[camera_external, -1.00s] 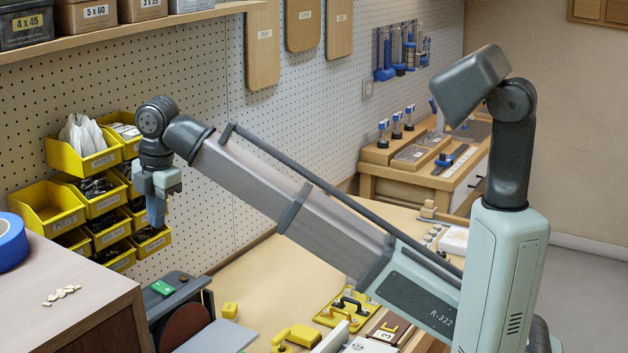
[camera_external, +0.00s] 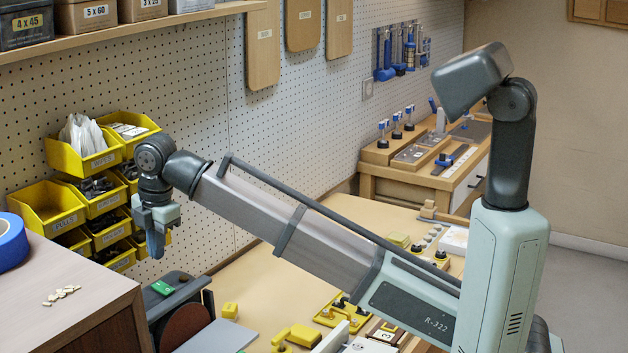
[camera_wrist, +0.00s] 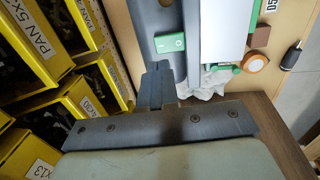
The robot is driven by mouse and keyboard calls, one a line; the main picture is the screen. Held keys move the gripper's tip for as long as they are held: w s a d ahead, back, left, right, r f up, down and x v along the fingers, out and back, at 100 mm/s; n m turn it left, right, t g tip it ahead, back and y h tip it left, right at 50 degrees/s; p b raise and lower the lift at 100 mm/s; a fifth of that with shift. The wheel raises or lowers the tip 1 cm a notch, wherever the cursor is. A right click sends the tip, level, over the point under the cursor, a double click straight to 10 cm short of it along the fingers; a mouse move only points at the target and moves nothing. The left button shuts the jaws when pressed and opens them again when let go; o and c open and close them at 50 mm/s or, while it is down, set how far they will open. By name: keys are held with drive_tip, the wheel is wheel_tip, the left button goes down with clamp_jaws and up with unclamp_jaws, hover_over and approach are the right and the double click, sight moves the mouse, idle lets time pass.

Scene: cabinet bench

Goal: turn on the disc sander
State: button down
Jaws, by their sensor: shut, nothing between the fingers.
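The disc sander (camera_external: 190,291) stands at the lower left of the external view, dark grey with a reddish-brown disc (camera_external: 186,327) facing front. A green switch (camera_external: 162,288) sits on its top. In the wrist view the green switch (camera_wrist: 169,43) shows just beyond my fingertips, on the grey sander body. My gripper (camera_external: 155,252) is shut and empty, pointing down above and slightly behind the switch in the external view. Its fingers show at the middle of the wrist view (camera_wrist: 157,72). A gap shows between the fingertips and the switch; its depth is hard to judge.
Yellow bins (camera_external: 95,200) hang on the pegboard close behind and left of my gripper. A brown cabinet (camera_external: 75,300) stands at the front left, with a blue tape roll (camera_external: 10,242) on it.

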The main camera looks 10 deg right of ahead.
sight(157, 284)
drive_tip(key=f, duration=0.6)
drive_tip(key=shift+w+a+f, duration=0.3)
drive_tip(key=shift+a+f, duration=0.05)
